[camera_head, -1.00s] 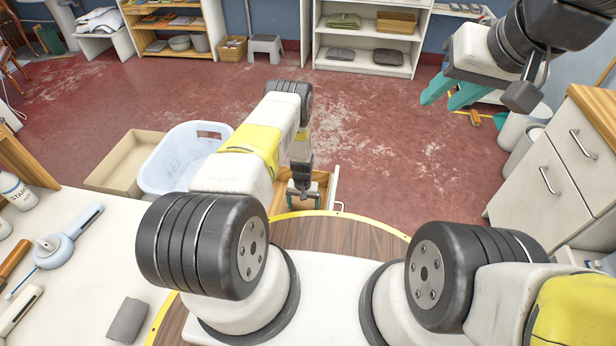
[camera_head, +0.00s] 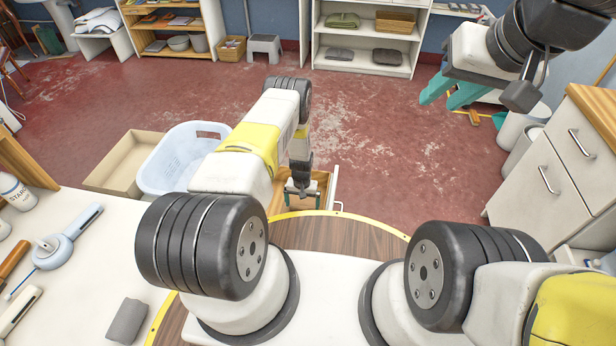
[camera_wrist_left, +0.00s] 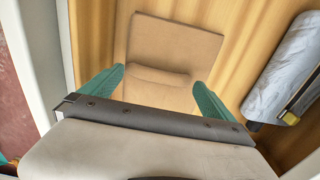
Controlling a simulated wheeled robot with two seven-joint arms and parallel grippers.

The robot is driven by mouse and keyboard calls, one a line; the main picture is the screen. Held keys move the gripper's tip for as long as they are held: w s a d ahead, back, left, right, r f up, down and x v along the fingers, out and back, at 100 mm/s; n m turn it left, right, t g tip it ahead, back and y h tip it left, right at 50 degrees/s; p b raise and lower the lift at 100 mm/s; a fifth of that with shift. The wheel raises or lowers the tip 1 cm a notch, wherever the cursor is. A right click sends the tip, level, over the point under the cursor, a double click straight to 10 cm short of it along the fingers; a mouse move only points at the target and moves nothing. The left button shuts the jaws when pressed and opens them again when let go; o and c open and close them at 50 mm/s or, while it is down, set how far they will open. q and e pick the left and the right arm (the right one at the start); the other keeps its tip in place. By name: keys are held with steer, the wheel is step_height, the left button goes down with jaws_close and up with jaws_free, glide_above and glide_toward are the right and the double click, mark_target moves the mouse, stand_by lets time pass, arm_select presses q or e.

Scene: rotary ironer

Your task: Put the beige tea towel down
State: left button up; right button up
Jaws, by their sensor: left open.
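The beige tea towel (camera_wrist_left: 175,45) lies folded, with a raised fold across it, on the wooden bottom (camera_wrist_left: 235,30) of a drawer or box in the left wrist view. My left gripper (camera_wrist_left: 158,77) is open, with one teal finger on each side of the towel's near part; I cannot tell whether either finger touches it. In the head view my left gripper (camera_head: 302,200) reaches down into the drawer or box beyond the round wooden edge, and the towel cannot be made out there. My right gripper (camera_head: 452,98) is raised at the upper right, open and empty.
A grey roll (camera_wrist_left: 285,70) lies to the right of the towel. A pale blue basket (camera_head: 180,165) and a cardboard box (camera_head: 122,165) stand to the left. White drawers (camera_head: 550,165) stand at the right. The red floor (camera_head: 390,130) ahead is mostly clear.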

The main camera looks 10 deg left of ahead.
arm_select(q)
step_height(320, 180, up, 10)
step_height(320, 180, up, 38)
steer(key=t+h, duration=0.1)
steer(key=t, duration=0.2)
glide_above(302, 208)
steer(key=s+r+t+h, duration=0.1)
steer(key=s+r, duration=0.9)
steer(key=r, duration=0.5)
steer(key=s+r+t, duration=0.1)
steer(key=s+r, duration=0.2)
steer(key=s, duration=0.5)
steer(key=s+r+t, duration=0.1)
steer(key=s+r, duration=0.3)
steer(key=s, duration=0.5)
steer(key=shift+s+a, duration=0.15)
steer(key=shift+a, duration=0.25)
steer(key=shift+f, duration=0.1)
